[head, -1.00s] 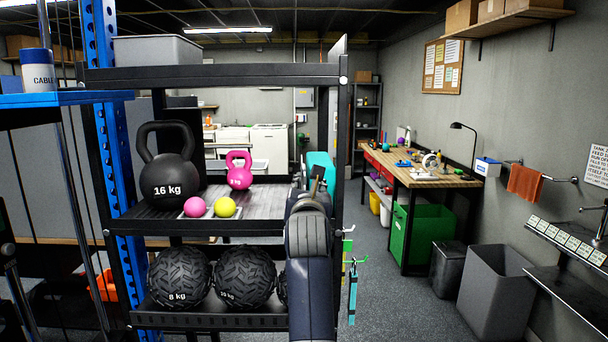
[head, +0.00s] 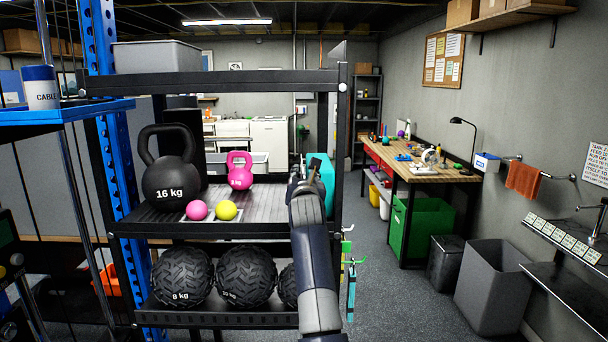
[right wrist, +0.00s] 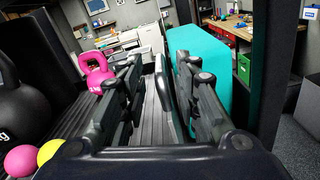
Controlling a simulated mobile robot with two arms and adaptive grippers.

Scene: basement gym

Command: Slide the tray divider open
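My right gripper (head: 306,166) reaches over the right end of the middle rack shelf (head: 262,200), just left of a teal block (head: 327,180). In the right wrist view its two fingers (right wrist: 150,90) stand apart, with ribbed dark shelf surface showing between them. The teal block (right wrist: 203,72) is close by the right finger; I cannot tell whether they touch. A pale, low tray edge (head: 224,219) shows under a pink ball (head: 197,210) and a yellow ball (head: 226,210). My left gripper is not in view.
A black 16 kg kettlebell (head: 170,183) and a pink kettlebell (head: 240,175) stand on the same shelf. Black textured balls (head: 246,277) fill the shelf below. The rack's right upright (head: 341,130) stands close to my right arm. Open floor lies right of the rack.

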